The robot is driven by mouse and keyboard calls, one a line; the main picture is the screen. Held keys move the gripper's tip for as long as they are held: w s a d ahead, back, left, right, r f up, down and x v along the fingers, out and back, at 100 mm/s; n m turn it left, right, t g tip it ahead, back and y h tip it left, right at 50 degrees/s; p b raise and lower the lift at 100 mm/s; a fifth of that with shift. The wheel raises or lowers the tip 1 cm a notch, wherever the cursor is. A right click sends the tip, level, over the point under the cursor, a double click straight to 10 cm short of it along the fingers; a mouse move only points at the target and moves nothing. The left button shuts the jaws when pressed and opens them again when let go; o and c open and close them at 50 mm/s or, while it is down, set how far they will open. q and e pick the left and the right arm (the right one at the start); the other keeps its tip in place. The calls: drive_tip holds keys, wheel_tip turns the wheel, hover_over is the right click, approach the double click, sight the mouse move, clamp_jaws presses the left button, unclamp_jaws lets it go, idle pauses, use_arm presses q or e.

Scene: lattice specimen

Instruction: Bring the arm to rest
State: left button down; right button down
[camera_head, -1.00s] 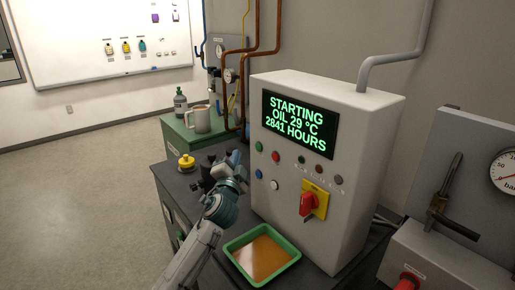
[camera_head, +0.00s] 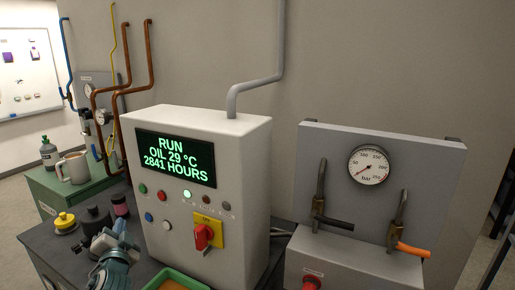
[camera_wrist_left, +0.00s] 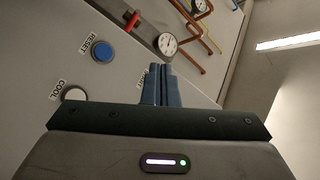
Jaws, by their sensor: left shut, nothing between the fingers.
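My left gripper (camera_head: 118,228) is in front of the lower left of the grey control cabinet (camera_head: 235,215), above the dark bench top. In the left wrist view its blue fingers (camera_wrist_left: 161,86) are shut together with nothing between them. The blue RESET button (camera_wrist_left: 102,51) and the white COOL button (camera_wrist_left: 75,94) show beside the fingers. Whether the fingertips touch the panel I cannot tell. The cabinet's display (camera_head: 176,158) reads RUN, oil 29 °C, 2841 hours. My right gripper is not in view.
A green tray (camera_head: 172,280) of amber liquid lies by the cabinet's foot. A yellow-topped item (camera_head: 65,222) stands on the bench (camera_head: 45,240). A mug (camera_head: 73,168) and grey bottle (camera_head: 48,153) stand behind. A gauge panel (camera_head: 330,150) with levers is at right.

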use_arm(q)
drive_tip(key=s+d+f+n+g+h, duration=0.1)
drive_tip(key=s+d+f+n+g, duration=0.2)
drive_tip(key=s+f, duration=0.6)
drive_tip(key=s+d+f+n+g+h, duration=0.15)
drive_tip(key=s+d+f+g, duration=0.25)
drive_tip(key=s+f, duration=0.45)
drive_tip(key=s+d+f+g+h, duration=0.2)
drive_tip(key=s+d+f+g, duration=0.15)
drive_tip(key=s, duration=0.65)
drive_tip(key=s+d+f+g+h, duration=0.2)
drive_tip(key=s+d+f+g, duration=0.15)
drive_tip(key=s, duration=0.65)
wheel_tip(320, 180, down, 33)
drive_tip(key=a+g+b, duration=0.1)
drive_tip(key=a, duration=0.2)
drive_tip(key=s+f+n+g, duration=0.1)
drive_tip(key=s+f, duration=1.7)
drive_tip(key=s, duration=0.1)
drive_tip(key=shift+a+f+b, duration=0.25)
drive_tip(key=shift+a+b, duration=0.1)
drive_tip(key=shift+b, duration=0.1)
drive_tip(key=shift+w, duration=0.1)
